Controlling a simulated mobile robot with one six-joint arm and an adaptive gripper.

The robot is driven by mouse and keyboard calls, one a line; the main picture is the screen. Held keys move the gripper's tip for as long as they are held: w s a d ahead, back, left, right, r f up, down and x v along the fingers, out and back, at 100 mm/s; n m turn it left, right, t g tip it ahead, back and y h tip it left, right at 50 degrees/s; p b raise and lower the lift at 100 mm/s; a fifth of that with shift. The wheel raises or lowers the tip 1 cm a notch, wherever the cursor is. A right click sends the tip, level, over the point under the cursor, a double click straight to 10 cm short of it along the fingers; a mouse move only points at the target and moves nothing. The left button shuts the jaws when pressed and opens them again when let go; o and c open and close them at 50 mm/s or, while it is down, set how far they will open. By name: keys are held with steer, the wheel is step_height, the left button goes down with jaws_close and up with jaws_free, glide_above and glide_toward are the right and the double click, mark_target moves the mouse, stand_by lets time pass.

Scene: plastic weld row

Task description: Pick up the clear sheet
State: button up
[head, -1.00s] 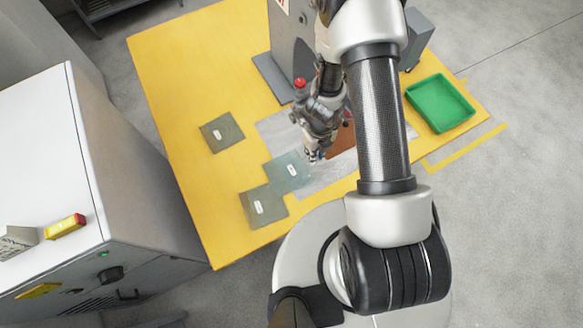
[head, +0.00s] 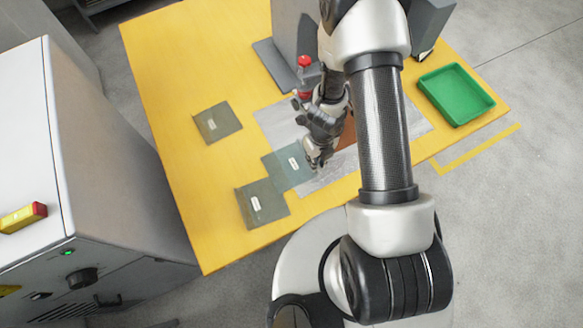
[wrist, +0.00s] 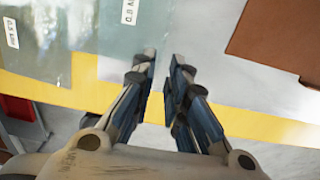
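The sheet that looks clear is a bluish see-through square with a white label (head: 280,174), lying flat partly over the silver plate (head: 268,118). It appears also in the wrist view (wrist: 110,42), just left of my fingertips. My gripper (head: 315,166) is low over the silver plate, at the sheet's right side, and holds nothing. In the wrist view my gripper (wrist: 164,62) has its fingers apart with a narrow gap. I cannot tell how high the fingertips are above the plate. The label print is too small to read surely.
Two similar labelled grey-green sheets lie on the yellow table (head: 165,85): one at the front (head: 252,214), touching or nearly touching the clear one, one farther left (head: 208,132). A brown sheet (wrist: 272,40) lies right of the fingers. A red-button machine (head: 304,61) and green tray (head: 455,95) stand beyond.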

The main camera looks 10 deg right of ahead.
steer(key=shift+s+d+f+b, duration=0.1)
steer(key=shift+s+f+b, duration=0.05)
steer(key=shift+f+b, duration=1.35)
steer(key=shift+s+f+b, duration=0.15)
steer(key=shift+f+b, duration=1.05)
steer(key=shift+b, duration=0.45)
steer(key=shift+r, duration=0.1)
steer(key=shift+c, duration=0.6)
jaws_close()
steer(key=shift+r, duration=0.1)
step_height(320, 180, up, 21)
steer(key=p, duration=2.2)
step_height(320, 180, down, 20)
steer(key=b, duration=2)
